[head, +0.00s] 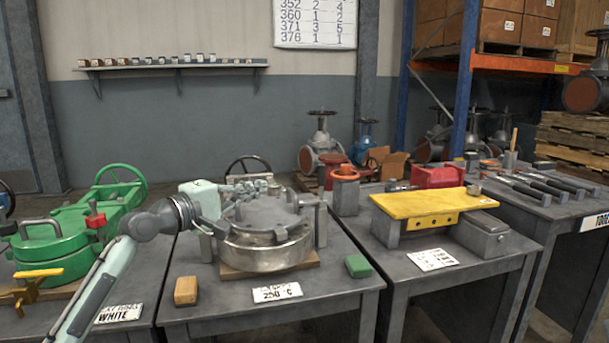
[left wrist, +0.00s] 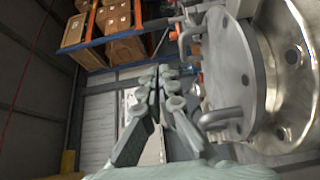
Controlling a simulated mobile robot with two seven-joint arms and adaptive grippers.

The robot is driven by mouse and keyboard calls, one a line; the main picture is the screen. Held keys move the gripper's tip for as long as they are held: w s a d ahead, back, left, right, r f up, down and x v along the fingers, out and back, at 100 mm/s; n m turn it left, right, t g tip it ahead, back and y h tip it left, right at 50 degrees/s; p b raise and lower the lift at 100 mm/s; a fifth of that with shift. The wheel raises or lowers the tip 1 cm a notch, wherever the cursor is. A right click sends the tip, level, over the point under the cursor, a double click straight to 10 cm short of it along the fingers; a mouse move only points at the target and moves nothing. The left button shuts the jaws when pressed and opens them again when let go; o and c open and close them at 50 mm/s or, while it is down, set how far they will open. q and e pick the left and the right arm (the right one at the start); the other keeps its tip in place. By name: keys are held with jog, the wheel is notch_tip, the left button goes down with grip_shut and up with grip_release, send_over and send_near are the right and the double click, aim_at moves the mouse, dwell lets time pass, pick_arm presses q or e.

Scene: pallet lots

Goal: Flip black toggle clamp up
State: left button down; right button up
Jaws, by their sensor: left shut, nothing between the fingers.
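I cannot pick out a black toggle clamp in either view. A round steel vessel (head: 265,252) with a flat lid stands on a wooden base on the middle table. Its lid (left wrist: 232,75) and a bent grey handle (left wrist: 220,117) show on the right in the left wrist view. My left gripper (head: 272,186) reaches over the vessel from the left, above the back part of the lid. Its fingers (left wrist: 165,78) are shut together and empty in the left wrist view, beside the lid. The arm and gripper hide part of the vessel's left side. My right gripper is out of view.
A wooden block (head: 186,291) and green block (head: 358,267) lie near the vessel. A yellow plate (head: 433,206) bridges supports on the right table.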

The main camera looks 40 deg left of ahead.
pick_arm(q)
jog(key=shift+w, duration=0.1)
dwell(0.3)
jog(key=w, duration=0.3)
jog(key=w+d, duration=0.1)
jog(key=w, duration=0.6)
jog(key=shift+w+d+r+b, duration=0.1)
jog(key=shift+w+d+b, duration=0.1)
jog(key=shift+b, duration=0.2)
jog(key=shift+w+d, duration=0.3)
jog(key=shift+d, duration=0.2)
jog(key=shift+w+d, duration=0.25)
jog(key=shift+d, duration=0.25)
jog(key=shift+w+d, duration=0.4)
jog(key=shift+d, duration=0.05)
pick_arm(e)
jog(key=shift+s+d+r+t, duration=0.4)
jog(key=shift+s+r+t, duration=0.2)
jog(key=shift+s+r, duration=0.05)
